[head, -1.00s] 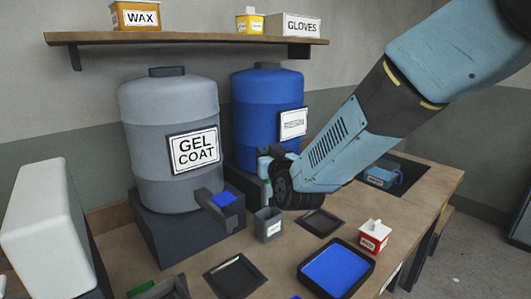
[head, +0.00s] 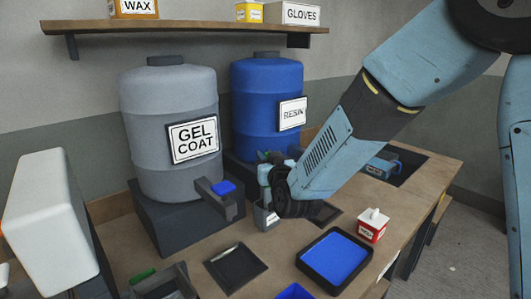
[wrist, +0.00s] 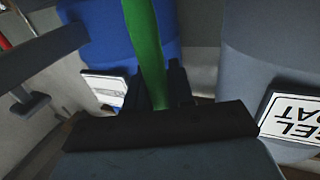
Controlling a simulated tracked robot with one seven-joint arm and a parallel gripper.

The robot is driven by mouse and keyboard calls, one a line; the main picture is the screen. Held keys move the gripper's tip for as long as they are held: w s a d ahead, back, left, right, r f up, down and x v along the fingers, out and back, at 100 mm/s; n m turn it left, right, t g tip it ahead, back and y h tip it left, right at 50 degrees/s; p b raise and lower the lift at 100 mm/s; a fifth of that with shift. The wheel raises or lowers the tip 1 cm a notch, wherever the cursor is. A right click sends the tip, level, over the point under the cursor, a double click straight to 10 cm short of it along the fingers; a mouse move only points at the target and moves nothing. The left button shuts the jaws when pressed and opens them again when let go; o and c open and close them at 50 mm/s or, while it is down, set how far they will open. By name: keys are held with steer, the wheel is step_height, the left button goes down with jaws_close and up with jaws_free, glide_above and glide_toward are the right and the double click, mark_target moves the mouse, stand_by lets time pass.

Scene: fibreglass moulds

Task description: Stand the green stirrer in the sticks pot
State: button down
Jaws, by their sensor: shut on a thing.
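The green stirrer (wrist: 146,45) shows in the wrist view as a long green stick. It runs from the top edge down between my dark fingers. My gripper (wrist: 156,93) is shut on it. In the head view my wrist hangs in front of the blue drum, just above a small grey pot (head: 265,219), and covers part of its top. The pot stands on the bench, and its label is too small to read, so I cannot tell whether it is the sticks pot. My fingertips and the stirrer's lower end are not clearly visible there.
The grey gel coat drum (head: 165,115) stands left of my wrist, its blue-handled tap (head: 222,188) close by. The blue resin drum (head: 265,85) is behind. A black tray (head: 236,268), a blue-filled tray (head: 337,262) and a red box (head: 373,227) stand in front and right.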

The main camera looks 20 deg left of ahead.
steer(key=shift+f, duration=2.7)
steer(key=c, duration=0.9)
jaws_free()
